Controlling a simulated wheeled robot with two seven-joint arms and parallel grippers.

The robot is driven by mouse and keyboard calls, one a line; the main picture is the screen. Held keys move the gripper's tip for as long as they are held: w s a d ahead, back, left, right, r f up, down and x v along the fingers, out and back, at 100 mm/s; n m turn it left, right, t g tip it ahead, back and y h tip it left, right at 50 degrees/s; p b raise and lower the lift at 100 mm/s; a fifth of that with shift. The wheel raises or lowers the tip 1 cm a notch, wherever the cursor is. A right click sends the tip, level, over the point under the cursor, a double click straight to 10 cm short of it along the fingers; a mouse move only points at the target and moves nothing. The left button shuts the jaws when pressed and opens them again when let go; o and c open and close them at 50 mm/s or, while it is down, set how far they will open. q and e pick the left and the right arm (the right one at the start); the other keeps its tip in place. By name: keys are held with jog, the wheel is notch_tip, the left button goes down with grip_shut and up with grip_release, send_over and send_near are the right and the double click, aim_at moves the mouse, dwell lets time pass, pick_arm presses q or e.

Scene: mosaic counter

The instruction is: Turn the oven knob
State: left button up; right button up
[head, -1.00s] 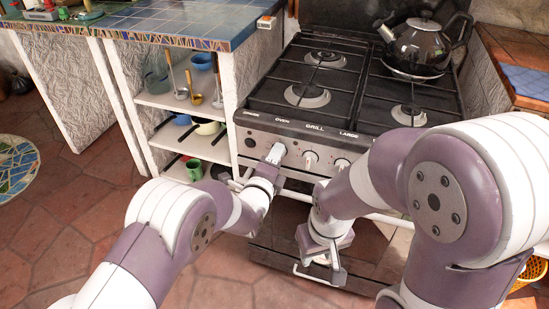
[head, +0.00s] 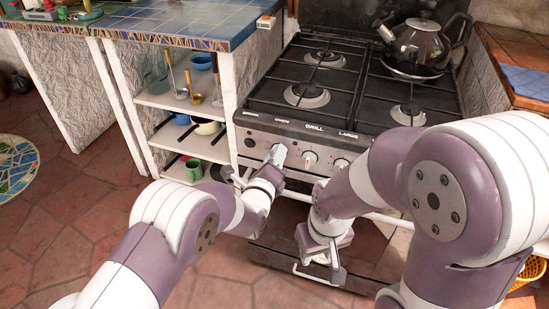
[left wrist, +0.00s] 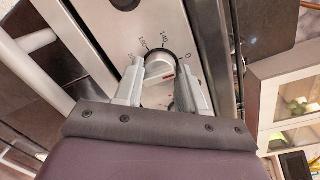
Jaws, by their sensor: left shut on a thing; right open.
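The oven knob (left wrist: 160,62) is a round white knob with a dark rim and a red mark, on the metal front panel. Dial numbers surround it in the left wrist view. My left gripper (left wrist: 159,80) has a finger on each side of the knob and is shut on it. In the head view my left gripper (head: 278,155) is at the panel under the "OVEN" label and hides most of this knob. My right gripper (head: 334,262) is open and empty, low in front of the oven door.
The stove (head: 330,90) has several burners and a dark kettle (head: 420,45) at the back right. More knobs (head: 310,159) sit right of my left gripper. An oven handle bar runs below the panel. Open shelves (head: 185,100) with ladles and bowls stand at left.

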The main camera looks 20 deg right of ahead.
pick_arm(q)
jog(key=o, duration=1)
jog(key=shift+o, duration=0.2)
jog(key=p+v, duration=0.2)
jog(key=v, duration=1)
jog(key=shift+s+a+p, duration=0.15)
jog(key=shift+s+p, duration=0.15)
